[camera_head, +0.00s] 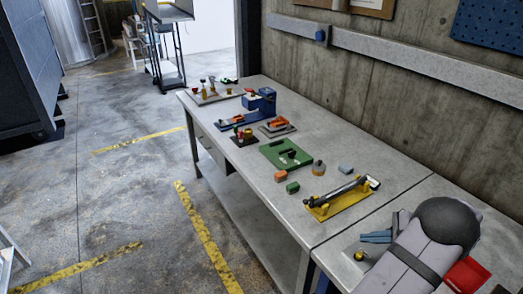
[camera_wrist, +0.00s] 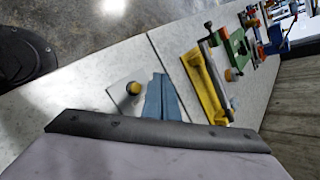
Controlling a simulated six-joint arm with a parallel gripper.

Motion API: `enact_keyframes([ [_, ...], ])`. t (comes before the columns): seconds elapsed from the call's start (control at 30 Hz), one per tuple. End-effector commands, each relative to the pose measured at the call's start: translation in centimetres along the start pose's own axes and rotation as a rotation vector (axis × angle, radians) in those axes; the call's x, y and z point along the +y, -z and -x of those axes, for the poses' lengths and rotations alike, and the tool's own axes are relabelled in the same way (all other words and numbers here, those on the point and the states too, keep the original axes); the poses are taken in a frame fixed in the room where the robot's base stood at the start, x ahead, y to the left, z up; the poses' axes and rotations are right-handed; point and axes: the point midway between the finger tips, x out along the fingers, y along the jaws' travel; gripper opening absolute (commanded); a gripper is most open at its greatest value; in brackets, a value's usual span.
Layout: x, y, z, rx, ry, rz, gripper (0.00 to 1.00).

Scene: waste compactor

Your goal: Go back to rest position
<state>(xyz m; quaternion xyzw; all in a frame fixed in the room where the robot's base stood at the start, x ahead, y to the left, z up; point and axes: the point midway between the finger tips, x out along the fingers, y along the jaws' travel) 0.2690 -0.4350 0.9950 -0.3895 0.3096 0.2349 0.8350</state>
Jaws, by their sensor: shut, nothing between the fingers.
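My gripper (camera_head: 367,237) is over the near right part of the grey workbench (camera_head: 345,168), its blue-grey fingers together and empty. The fingers also show in the wrist view (camera_wrist: 158,78), beside a small pale plate with a yellow and dark knob (camera_wrist: 133,88). That knob shows in the head view too (camera_head: 359,256), just below the fingers. I cannot tell how high the fingers are above the bench. My grey arm hides part of the bench at the lower right.
A yellow fixture with a dark bar (camera_head: 340,198) stands beyond my gripper. Farther along are a green plate (camera_head: 285,154), loose blocks, a blue press-like device (camera_head: 262,102) and small fixtures. A red object (camera_head: 467,272) lies right of my arm. A concrete wall (camera_head: 400,80) runs behind the bench.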

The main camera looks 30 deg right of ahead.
Motion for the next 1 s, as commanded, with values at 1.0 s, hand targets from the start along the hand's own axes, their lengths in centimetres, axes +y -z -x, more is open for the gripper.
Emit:
enact_keyframes([
  [1.0, 18.4, -35.0, -6.6, -0.215, -0.871, 1.593, 0.00],
])
